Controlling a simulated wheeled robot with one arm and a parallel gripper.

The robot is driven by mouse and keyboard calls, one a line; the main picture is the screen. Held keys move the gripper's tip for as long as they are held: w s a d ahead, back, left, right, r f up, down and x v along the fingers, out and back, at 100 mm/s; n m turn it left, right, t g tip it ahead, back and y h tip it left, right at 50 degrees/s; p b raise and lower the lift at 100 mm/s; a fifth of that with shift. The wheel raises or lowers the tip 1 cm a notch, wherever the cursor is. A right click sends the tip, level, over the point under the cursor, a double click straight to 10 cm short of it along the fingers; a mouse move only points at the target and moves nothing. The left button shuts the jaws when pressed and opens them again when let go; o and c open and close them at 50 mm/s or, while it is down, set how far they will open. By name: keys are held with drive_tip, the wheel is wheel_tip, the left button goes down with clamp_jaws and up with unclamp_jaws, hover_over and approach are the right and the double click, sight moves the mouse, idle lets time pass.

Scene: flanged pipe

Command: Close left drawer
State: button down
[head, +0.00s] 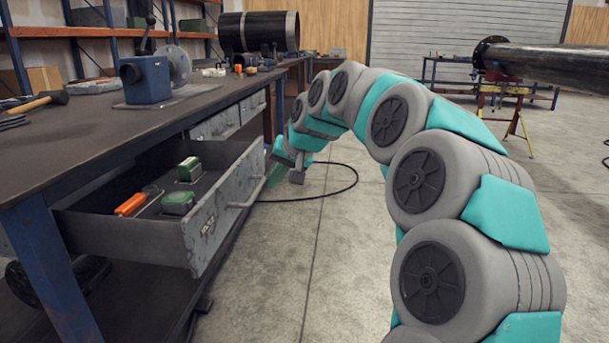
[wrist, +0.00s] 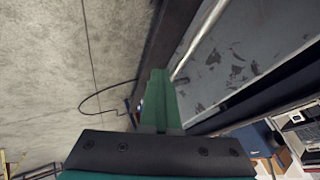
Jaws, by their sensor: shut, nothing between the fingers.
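The left drawer (head: 225,205) is pulled out from the workbench, with its scratched grey front and long bar handle facing right. Inside lie green boxes (head: 178,203) and an orange-handled tool (head: 130,204). My gripper (head: 275,174) is beside the far end of the drawer front, close to the handle. In the wrist view its green fingers (wrist: 160,98) are together with nothing between them. The drawer front (wrist: 235,60) and its handle (wrist: 203,38) show just right of them. I cannot tell whether the fingers touch the drawer.
The workbench (head: 95,140) carries a blue vise (head: 145,80) and a hammer (head: 40,100). Other drawers (head: 215,125) beyond sit shut. A black cable (head: 335,165) lies on the floor. The concrete floor right of the drawer is mostly free. A flanged pipe (head: 545,58) rests on stands at back right.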

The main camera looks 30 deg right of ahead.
drive_tip(key=w+a+p, duration=0.1)
drive_tip(key=w+a, duration=0.3)
drive_tip(key=a, duration=0.2)
drive_tip(key=w+a+p, duration=0.2)
drive_tip(key=w+a, duration=0.3)
drive_tip(key=a, duration=0.2)
drive_tip(key=w+a+p, duration=0.2)
drive_tip(key=w+a, duration=0.2)
drive_tip(key=a, duration=0.2)
drive_tip(key=shift+w+a+f, duration=0.1)
drive_tip(key=shift+w+a, duration=0.05)
drive_tip(key=shift+a, duration=0.15)
drive_tip(key=shift+w+a+r, duration=0.2)
drive_tip(key=shift+w+a, duration=0.1)
drive_tip(key=shift+a, duration=0.1)
